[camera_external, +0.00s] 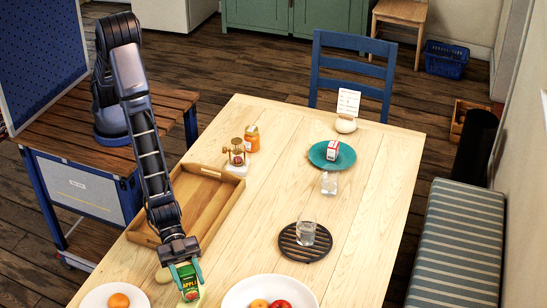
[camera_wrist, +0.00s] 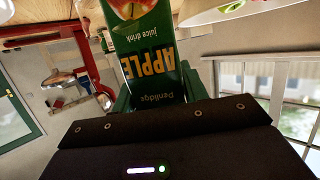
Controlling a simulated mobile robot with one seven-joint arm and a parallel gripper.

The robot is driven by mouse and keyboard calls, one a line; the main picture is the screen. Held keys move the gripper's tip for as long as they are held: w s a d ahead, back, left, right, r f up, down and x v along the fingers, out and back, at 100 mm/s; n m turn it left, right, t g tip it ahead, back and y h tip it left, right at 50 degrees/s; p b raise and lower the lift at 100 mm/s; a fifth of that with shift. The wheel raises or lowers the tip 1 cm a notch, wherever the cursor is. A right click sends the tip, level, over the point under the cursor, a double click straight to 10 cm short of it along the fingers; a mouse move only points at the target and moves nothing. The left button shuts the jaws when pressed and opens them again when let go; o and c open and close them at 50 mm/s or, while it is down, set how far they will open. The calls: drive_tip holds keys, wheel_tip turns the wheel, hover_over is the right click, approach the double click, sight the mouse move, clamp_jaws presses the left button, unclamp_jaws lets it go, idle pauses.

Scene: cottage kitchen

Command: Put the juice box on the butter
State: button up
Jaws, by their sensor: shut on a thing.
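The juice box (camera_external: 190,288), green with apple print, is between the fingers of my gripper (camera_external: 185,272) at the near end of the table. In the wrist view the juice box (camera_wrist: 148,50) fills the upper middle, with its lettering upside down. My gripper is shut on it; whether the box touches the table is not clear. A small red and white pack (camera_external: 333,150), which looks like the butter, lies on a teal plate (camera_external: 346,161) towards the far end of the table, well apart from my gripper.
A wooden tray (camera_external: 236,196) lies beside my arm. A white bowl with fruit (camera_external: 234,296) and a plate with an orange (camera_external: 92,302) flank my gripper. A glass (camera_external: 306,231) stands on a dark trivet (camera_external: 287,247). A small clear item (camera_external: 329,183) stands just before the teal plate.

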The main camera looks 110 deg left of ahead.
drive_tip(key=o, duration=1.1)
drive_tip(key=shift+f, duration=0.1)
